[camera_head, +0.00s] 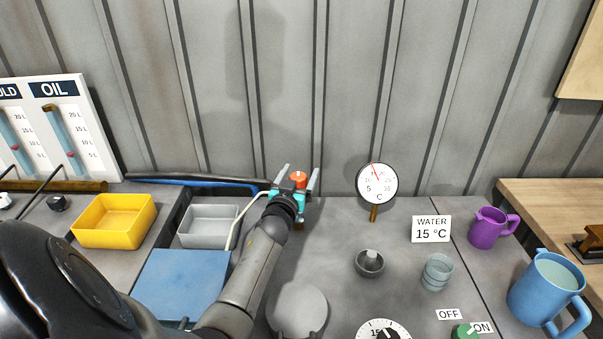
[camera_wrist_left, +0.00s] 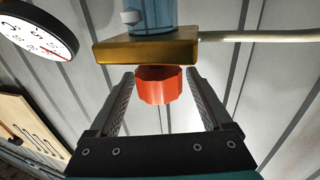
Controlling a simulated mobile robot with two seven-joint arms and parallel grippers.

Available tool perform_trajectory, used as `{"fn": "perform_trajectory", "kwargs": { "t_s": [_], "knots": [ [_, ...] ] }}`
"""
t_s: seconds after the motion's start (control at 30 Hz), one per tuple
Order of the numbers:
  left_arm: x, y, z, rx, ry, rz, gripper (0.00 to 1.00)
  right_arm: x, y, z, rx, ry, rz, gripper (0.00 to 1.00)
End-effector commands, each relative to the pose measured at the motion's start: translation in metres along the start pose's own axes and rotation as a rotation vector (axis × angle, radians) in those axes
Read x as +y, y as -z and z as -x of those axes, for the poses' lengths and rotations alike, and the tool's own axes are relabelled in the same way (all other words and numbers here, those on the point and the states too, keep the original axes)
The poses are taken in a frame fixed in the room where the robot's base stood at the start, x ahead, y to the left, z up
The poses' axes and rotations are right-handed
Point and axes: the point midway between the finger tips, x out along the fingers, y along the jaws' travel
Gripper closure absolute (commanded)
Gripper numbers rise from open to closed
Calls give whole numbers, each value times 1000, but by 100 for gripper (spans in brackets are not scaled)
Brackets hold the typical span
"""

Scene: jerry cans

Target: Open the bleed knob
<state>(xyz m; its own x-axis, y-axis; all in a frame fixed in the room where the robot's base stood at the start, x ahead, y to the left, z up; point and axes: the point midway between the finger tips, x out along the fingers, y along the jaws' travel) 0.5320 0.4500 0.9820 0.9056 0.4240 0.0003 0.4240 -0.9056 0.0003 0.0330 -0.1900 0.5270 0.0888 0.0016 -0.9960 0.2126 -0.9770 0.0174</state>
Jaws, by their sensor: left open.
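The bleed knob is the orange-red, faceted knob (camera_head: 298,178). In the left wrist view the knob (camera_wrist_left: 159,86) sits against a brass block (camera_wrist_left: 145,48) with a blue clear cylinder (camera_wrist_left: 152,16) beyond it. My left gripper (camera_head: 301,170) is open, with one finger on each side of the knob. In the left wrist view gaps show between the knob and both fingers of the gripper (camera_wrist_left: 160,74), so it holds nothing. My left arm covers part of the bench below the knob. My right gripper is not in view.
A dial gauge (camera_head: 377,184) stands right of the knob. A yellow tray (camera_head: 114,221) and a grey tray (camera_head: 207,227) lie left of my arm. A water sign (camera_head: 431,229), purple jug (camera_head: 490,229) and blue jug (camera_head: 545,288) stand right. A pale hose (camera_wrist_left: 260,36) runs from the block.

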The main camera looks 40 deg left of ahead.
Motion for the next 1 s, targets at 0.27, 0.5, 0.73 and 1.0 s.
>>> {"fn": "perform_trajectory", "kwargs": {
  "t_s": [0.27,0.5,0.73,1.0],
  "knots": [
    [0,0,-18,0,0,0,17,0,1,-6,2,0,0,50],
    [0,0,-19,0,0,0,17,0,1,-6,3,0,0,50],
    [0,0,-18,0,0,0,36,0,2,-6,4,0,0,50],
    [0,0,-18,-1,0,0,66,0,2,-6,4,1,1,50]
  ]
}}
